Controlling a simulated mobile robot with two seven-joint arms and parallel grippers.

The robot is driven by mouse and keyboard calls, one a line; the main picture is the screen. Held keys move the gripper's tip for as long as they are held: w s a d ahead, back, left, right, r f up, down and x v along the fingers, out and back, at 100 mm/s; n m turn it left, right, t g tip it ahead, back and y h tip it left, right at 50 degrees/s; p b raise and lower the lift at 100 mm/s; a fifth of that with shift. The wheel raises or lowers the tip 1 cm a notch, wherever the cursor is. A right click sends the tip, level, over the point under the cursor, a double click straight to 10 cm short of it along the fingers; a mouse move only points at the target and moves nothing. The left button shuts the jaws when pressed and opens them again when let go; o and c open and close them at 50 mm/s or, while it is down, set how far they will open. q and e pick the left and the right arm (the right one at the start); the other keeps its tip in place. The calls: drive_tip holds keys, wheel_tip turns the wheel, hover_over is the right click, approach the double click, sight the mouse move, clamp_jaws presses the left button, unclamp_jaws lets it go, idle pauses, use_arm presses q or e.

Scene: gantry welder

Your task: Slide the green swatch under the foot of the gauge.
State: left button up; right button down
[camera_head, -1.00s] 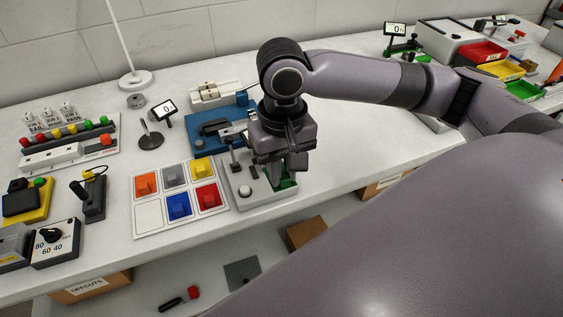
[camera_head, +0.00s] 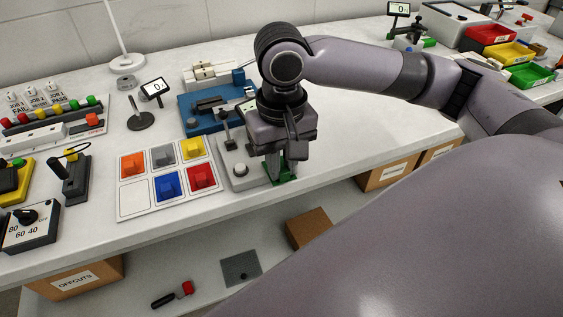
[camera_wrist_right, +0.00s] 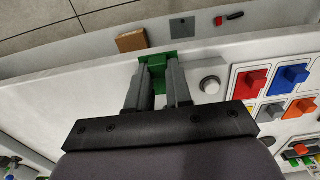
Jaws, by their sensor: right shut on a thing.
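In the right wrist view the green swatch (camera_wrist_right: 157,58) shows between the fingertips (camera_wrist_right: 160,70). A dark post (camera_head: 226,128) and a white round button (camera_head: 240,170) stand on the plate, left of my fingers. This looks like the gauge; its foot is partly hidden by my gripper and I cannot tell how far the swatch is from it. My left gripper is out of view.
The swatch board (camera_head: 148,207) lies just left of the plate, with several coloured swatches and one empty white cell. A blue fixture (camera_head: 195,118) stands behind. A small display on a stand (camera_head: 140,120) is farther left. The bench front edge is close; the bench right of my gripper is clear.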

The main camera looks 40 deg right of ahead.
idle(0.8)
drive_tip(key=shift+p, duration=0.85)
drive_tip(key=shift+w, duration=0.1)
drive_tip(key=shift+w+p, duration=0.3)
drive_tip(key=shift+p, duration=0.15)
drive_tip(key=shift+w+d+p, duration=0.15)
drive_tip(key=shift+w+p, duration=0.15)
drive_tip(key=shift+w+p, duration=0.3)
drive_tip(key=shift+w+d+f+p, duration=0.1)
drive_tip(key=shift+w+d+p, duration=0.2)
drive_tip(key=shift+w+p, duration=0.65)
drive_tip(key=shift+w+d+p, duration=0.25)
drive_tip(key=shift+w+p, duration=0.55)
drive_tip(key=shift+w, duration=0.15)
drive_tip(key=shift+w+p, duration=0.15)
drive_tip(key=shift+p, duration=0.65)
idle(0.4)
